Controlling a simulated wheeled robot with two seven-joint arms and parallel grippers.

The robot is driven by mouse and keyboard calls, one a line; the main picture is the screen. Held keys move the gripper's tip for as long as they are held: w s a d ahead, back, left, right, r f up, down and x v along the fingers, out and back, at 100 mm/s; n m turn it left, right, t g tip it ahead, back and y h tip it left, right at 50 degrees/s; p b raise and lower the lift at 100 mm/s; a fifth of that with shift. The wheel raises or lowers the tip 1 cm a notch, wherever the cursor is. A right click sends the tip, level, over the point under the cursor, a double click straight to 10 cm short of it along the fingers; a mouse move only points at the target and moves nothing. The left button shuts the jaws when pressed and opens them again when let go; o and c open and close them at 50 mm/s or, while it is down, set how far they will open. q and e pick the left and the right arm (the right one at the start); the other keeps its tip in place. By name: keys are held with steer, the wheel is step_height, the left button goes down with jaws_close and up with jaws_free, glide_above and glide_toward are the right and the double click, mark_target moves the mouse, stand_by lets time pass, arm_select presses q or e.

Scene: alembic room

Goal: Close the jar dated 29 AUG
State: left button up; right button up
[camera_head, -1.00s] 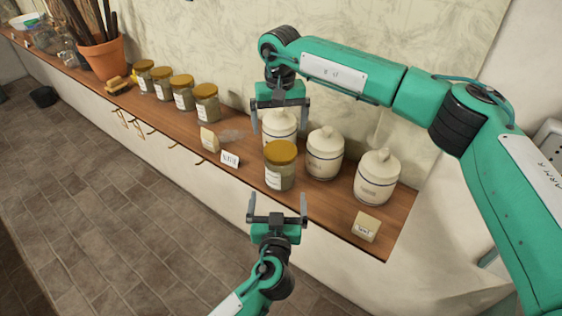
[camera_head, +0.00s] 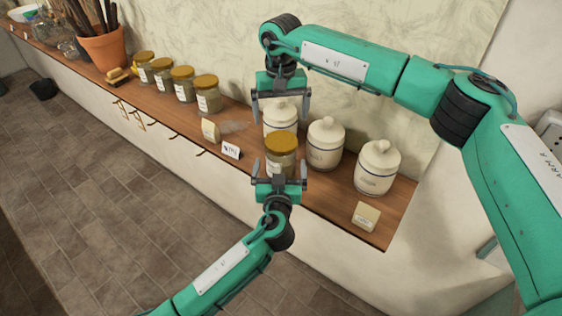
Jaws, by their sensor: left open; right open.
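A glass jar with a mustard-yellow lid (camera_head: 281,143) stands near the shelf's front edge, in front of the white canisters. Its label is largely hidden, and I cannot read a date on it. My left gripper (camera_head: 279,167) is open, with its fingers on either side of this jar's body; I cannot tell whether they touch it. My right gripper (camera_head: 280,108) is open above and behind the jar, fingers pointing down in front of a white canister. Several similar lidded jars (camera_head: 207,95) stand in a row further left; their labels are too small to read.
Three white lidded canisters (camera_head: 325,145) stand behind and right of the jar. A small card (camera_head: 231,151) and a pale block (camera_head: 211,130) lie to its left. Another small block (camera_head: 366,216) sits at the shelf's right front. A terracotta pot (camera_head: 103,48) is far left.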

arm_select(q)
steer(key=shift+w+d, duration=0.15)
steer(key=shift+w, duration=2.55)
